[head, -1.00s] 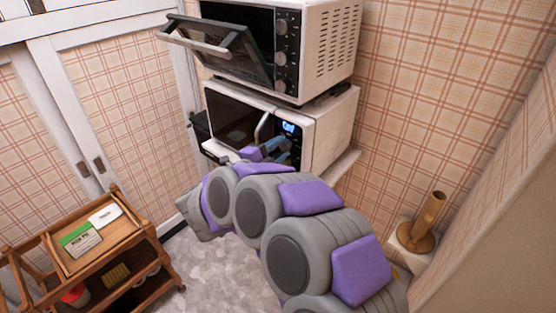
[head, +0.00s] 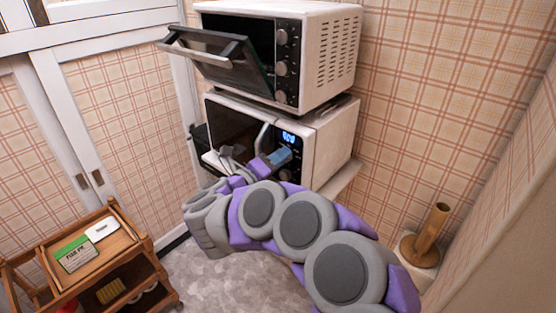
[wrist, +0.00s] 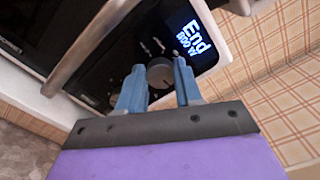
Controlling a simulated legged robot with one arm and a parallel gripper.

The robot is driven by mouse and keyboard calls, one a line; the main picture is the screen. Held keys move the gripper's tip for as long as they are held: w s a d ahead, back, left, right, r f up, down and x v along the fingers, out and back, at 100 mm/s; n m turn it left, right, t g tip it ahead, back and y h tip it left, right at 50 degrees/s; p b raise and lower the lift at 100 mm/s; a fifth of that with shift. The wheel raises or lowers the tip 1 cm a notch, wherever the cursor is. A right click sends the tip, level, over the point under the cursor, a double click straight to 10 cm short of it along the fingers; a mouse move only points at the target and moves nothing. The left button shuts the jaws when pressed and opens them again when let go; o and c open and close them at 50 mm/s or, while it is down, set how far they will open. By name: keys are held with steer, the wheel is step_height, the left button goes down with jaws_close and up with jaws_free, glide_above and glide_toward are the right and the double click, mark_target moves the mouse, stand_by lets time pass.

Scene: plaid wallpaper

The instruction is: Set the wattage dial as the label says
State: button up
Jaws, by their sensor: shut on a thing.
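The wattage dial (wrist: 158,75) is a round dark knob on the lower oven's control panel. My gripper (wrist: 158,69) is shut on it, one blue finger on each side. In the head view, my gripper (head: 280,157) is at the panel and hides the dial. The lit display (wrist: 192,38) beside the dial reads "End", with a smaller wattage line that is hard to read; it glows in the head view (head: 289,137) too. A green and white label card (head: 76,253) lies on the trolley; its print is too small to read surely.
The upper oven (head: 330,50) has its door (head: 225,65) hanging open above my gripper. The lower microwave (head: 325,150) has a curved handle (head: 262,136) close left of the panel. The wooden trolley (head: 115,228) is at lower left, with a white object (head: 102,229) on top.

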steer(key=shift+s+f+m, duration=0.1)
steer(key=shift+f+m, duration=0.25)
steer(key=shift+m, duration=0.25)
steer(key=o, duration=0.8)
steer(key=shift+o, duration=1.2)
steer(key=shift+r, duration=0.2)
steer(key=p+v, duration=0.2)
steer(key=v, duration=1.5)
steer(key=shift+a+p, duration=0.25)
steer(key=shift+p, duration=0.05)
steer(key=shift+f, duration=0.1)
